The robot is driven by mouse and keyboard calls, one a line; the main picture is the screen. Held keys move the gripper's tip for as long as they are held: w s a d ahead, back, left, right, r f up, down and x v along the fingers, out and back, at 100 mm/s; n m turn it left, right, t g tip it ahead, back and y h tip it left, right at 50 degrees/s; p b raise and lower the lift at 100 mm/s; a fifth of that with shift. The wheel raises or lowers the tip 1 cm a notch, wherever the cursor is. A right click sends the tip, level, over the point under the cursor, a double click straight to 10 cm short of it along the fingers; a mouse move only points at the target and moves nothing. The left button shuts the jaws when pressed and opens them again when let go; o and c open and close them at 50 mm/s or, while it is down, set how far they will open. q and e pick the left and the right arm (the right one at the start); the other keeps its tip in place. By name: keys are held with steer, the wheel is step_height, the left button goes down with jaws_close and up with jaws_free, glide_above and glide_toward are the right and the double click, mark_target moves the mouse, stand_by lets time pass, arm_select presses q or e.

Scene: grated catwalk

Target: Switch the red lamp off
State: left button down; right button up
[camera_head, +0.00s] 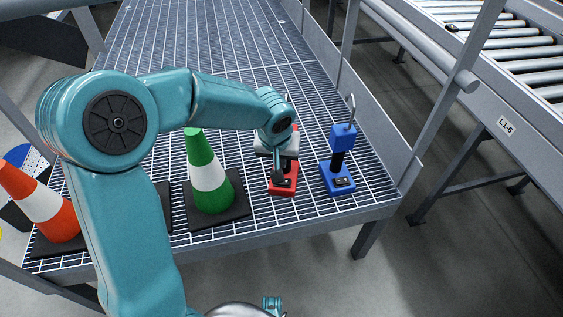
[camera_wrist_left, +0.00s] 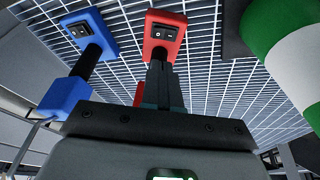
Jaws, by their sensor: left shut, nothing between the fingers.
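The red lamp (camera_head: 287,189) stands on the grating, its base showing and its upper part mostly hidden behind my left wrist. I cannot tell whether it is lit. In the left wrist view its red base (camera_wrist_left: 175,20) carries a black rocker switch (camera_wrist_left: 164,33) with white marks. My left gripper (camera_head: 278,176) is shut and empty, pointing down at the base. In the left wrist view its fingertips (camera_wrist_left: 158,58) are close to the switch; I cannot tell whether they touch it.
A blue lamp (camera_head: 343,140) stands just right of the red one. A green-and-white cone (camera_head: 208,172) stands to its left, an orange-and-white cone (camera_head: 40,205) farther left. The grating (camera_head: 215,40) behind is clear. A roller conveyor (camera_head: 500,60) lies beyond the right-hand rail.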

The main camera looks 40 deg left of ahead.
mark_target(286, 184)
arm_select(q)
steer(key=b+x, duration=0.1)
steer(key=x, duration=0.2)
steer(key=b+x, duration=0.1)
steer(key=x, duration=0.2)
steer(key=b+x, duration=0.1)
steer(key=x, duration=0.3)
steer(key=shift+s+d+f, duration=0.15)
steer(key=shift+s+d, duration=0.1)
steer(key=shift+d, duration=0.1)
steer(key=shift+f, duration=0.45)
steer(key=shift+d+f+b, duration=0.1)
steer(key=shift+f+b, duration=0.25)
steer(key=shift+b, duration=0.35)
steer(key=shift+w+d+f+b, duration=0.1)
steer(key=shift+f+b, duration=0.25)
steer(key=shift+b, duration=0.35)
steer(key=shift+r+p, duration=0.35)
steer(key=shift+p, duration=0.1)
